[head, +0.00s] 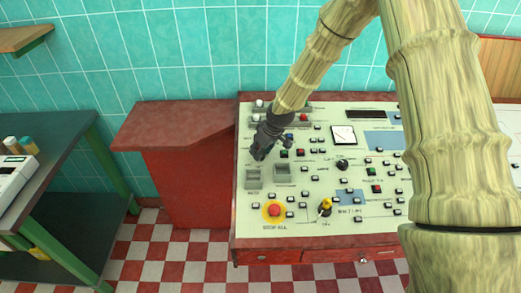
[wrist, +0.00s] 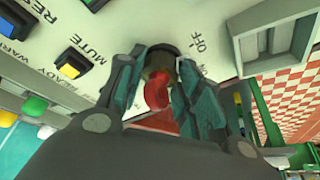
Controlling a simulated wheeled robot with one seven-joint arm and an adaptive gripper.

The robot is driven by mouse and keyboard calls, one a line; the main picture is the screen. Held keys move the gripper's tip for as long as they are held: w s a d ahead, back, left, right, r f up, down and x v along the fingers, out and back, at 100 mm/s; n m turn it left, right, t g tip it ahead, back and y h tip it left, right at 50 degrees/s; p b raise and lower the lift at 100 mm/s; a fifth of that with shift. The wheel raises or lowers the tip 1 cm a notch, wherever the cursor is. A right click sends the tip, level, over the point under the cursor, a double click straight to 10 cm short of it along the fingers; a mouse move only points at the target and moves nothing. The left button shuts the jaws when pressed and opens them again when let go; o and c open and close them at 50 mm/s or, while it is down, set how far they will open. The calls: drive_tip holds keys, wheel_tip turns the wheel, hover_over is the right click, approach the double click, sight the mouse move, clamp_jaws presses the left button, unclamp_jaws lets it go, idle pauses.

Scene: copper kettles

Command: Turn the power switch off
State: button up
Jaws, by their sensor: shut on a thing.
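A switch with a red handle (wrist: 157,95) sits on the pale control panel (head: 305,220). In the wrist view its dark round base shows beside an OFF label (wrist: 199,45). My gripper (wrist: 160,78) has its two teal-dark fingers on either side of the red handle and is shut on it. In the head view my gripper (head: 260,152) is at the panel's left part, and it hides the switch there. The handle's exact setting is hard to tell.
Below my gripper are two grey boxes (head: 253,177) and a red button on a yellow disc (head: 274,210). A black knob (head: 342,164) and several small buttons lie to the right. A dark table (head: 60,150) stands at the left.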

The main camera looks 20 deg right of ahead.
drive_tip(key=o, duration=1)
drive_tip(key=shift+o, duration=0.2)
drive_tip(key=shift+r, duration=0.1)
drive_tip(key=v, duration=1.1)
drive_tip(key=shift+s+d+r, duration=0.15)
drive_tip(key=shift+s+r, duration=0.05)
drive_tip(key=shift+r, duration=0.15)
